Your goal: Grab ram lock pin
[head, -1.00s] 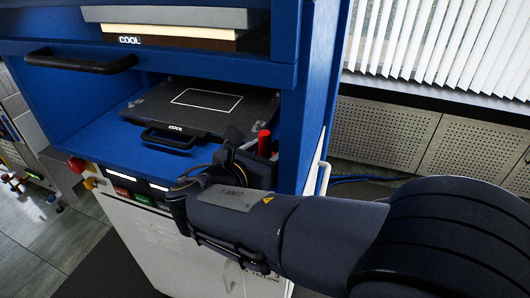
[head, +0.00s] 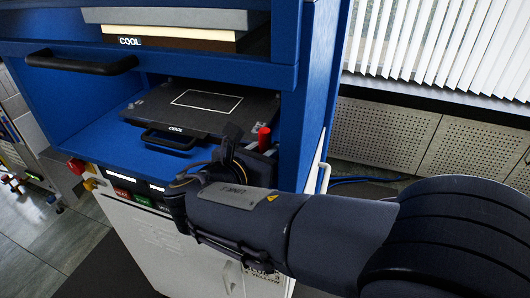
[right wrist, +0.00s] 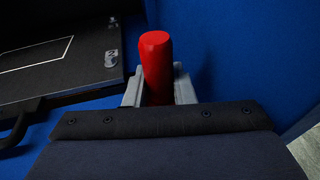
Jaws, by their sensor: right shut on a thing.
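The ram lock pin is a red upright cylinder (head: 264,138) at the right inner side of the blue press bay, next to the black plate. In the right wrist view the red pin (right wrist: 156,66) stands between the two grey fingers of my right gripper (right wrist: 158,88). The gripper is shut on the pin's lower part, and the pin's top sticks up above the fingers. In the head view my right gripper (head: 246,152) is at the pin, partly hidden by its own wrist. The pin's lower end is hidden. My left gripper is not in view.
A black plate with a white rectangle outline (head: 207,103) and a black handle (head: 168,139) lies in the bay. The blue side wall (head: 309,110) stands close right of the pin. An upper drawer handle (head: 82,62) juts out above. Red and yellow knobs sit on the front left.

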